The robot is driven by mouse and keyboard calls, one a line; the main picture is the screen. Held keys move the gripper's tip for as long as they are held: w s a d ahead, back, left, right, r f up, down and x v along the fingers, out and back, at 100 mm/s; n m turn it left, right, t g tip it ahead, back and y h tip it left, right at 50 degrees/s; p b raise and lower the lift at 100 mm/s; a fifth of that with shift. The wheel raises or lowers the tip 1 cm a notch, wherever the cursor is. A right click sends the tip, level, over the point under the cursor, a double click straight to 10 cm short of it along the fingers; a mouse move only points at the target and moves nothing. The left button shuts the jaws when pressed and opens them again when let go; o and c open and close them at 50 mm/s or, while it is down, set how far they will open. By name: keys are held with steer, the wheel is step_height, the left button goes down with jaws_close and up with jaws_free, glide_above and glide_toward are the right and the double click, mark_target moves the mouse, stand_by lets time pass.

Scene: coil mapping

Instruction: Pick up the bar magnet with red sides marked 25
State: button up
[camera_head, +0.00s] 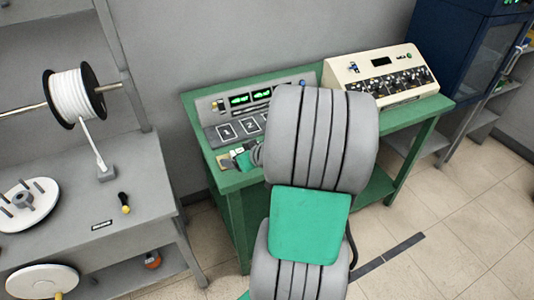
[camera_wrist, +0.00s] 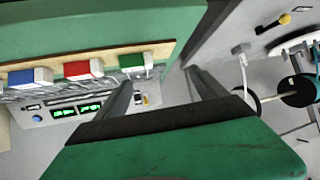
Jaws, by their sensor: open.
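A block with a red side and a white face (camera_wrist: 83,69) lies at the left in the wrist view, in a row between a blue-sided block (camera_wrist: 30,77) and a green-sided block (camera_wrist: 135,61). No number can be read on any of them. My gripper (camera_wrist: 160,78) is open, with nothing seen between its fingers. It is to the right of the green-sided block in the wrist view, with the red-sided block farther left.
A green bench (camera_head: 228,182) carries a grey panel with green displays (camera_head: 250,98) and a cream control box (camera_head: 381,76). Tiled floor (camera_head: 440,220) is clear at right.

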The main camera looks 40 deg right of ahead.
steer(key=s+d+f+m+h, duration=0.1)
steer(key=d, duration=0.3)
steer(key=s+d+f+m+t+h, duration=0.1)
steer(key=d, duration=0.3)
steer(key=s+d+f+m+t+h, duration=0.1)
steer(key=s+d, duration=0.1)
steer(key=d, duration=0.2)
steer(key=shift+f+h+b, duration=0.15)
steer(key=shift+h+b, duration=0.15)
steer(key=shift+b, duration=0.1)
steer(key=p+x, duration=0.1)
steer(key=x, duration=0.1)
steer(key=p+x, duration=0.1)
steer(key=x, duration=0.4)
steer(key=shift+w+r+p, duration=0.1)
steer(key=shift+r+p, duration=0.2)
steer(key=shift+p, duration=0.1)
steer(key=shift+w+d+f, duration=0.1)
steer(key=shift+w+f, duration=0.1)
steer(key=shift+w, duration=0.05)
steer(key=shift+c, duration=0.4)
steer(key=c, duration=1.5)
